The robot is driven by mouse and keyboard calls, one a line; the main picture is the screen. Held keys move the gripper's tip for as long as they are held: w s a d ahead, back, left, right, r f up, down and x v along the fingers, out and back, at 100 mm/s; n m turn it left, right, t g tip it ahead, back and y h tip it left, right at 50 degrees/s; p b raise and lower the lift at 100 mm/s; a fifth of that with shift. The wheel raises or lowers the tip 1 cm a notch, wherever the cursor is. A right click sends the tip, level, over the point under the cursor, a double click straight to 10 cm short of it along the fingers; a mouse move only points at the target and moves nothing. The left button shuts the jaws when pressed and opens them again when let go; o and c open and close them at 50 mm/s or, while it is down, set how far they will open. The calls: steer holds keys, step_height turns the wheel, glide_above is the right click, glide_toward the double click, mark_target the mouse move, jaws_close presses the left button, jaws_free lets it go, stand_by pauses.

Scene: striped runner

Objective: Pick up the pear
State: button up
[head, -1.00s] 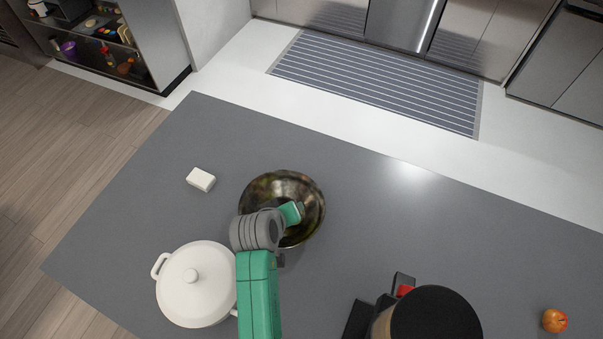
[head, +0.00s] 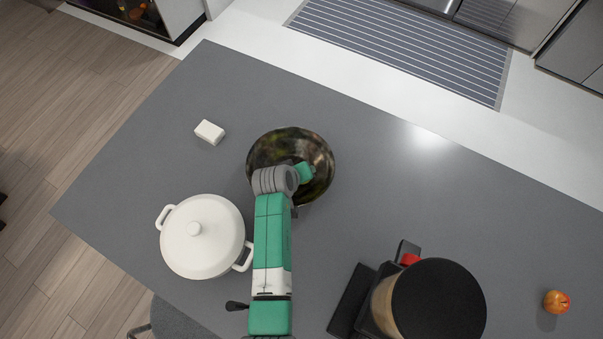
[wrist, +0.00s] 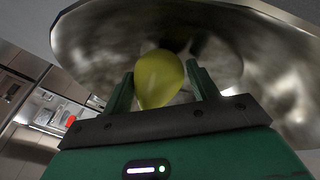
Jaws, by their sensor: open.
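The pear (wrist: 159,78) is yellow-green and shows in the wrist view, between the two fingers of my gripper (wrist: 161,88). The fingers are open, one on each side of it; I cannot tell whether either touches it. Behind the pear is the shiny metal bowl (wrist: 85,45). In the head view the bowl (head: 268,150) stands on the grey counter, and my arm reaches over its near rim. My gripper and the pear are hidden there behind my arm.
A white lidded pot (head: 190,262) stands left of my arm. A small white block (head: 209,132) lies left of the bowl. A coffee maker (head: 438,305) stands at the front right, and an apple-like fruit (head: 556,302) lies far right. The grey counter (head: 420,190) is clear right of the bowl.

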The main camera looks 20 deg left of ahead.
steer(key=c, duration=0.8)
steer(key=shift+r, duration=0.15)
step_height(320, 180, up, 10)
steer(key=shift+f+p, duration=0.1)
steer(key=shift+p, duration=0.35)
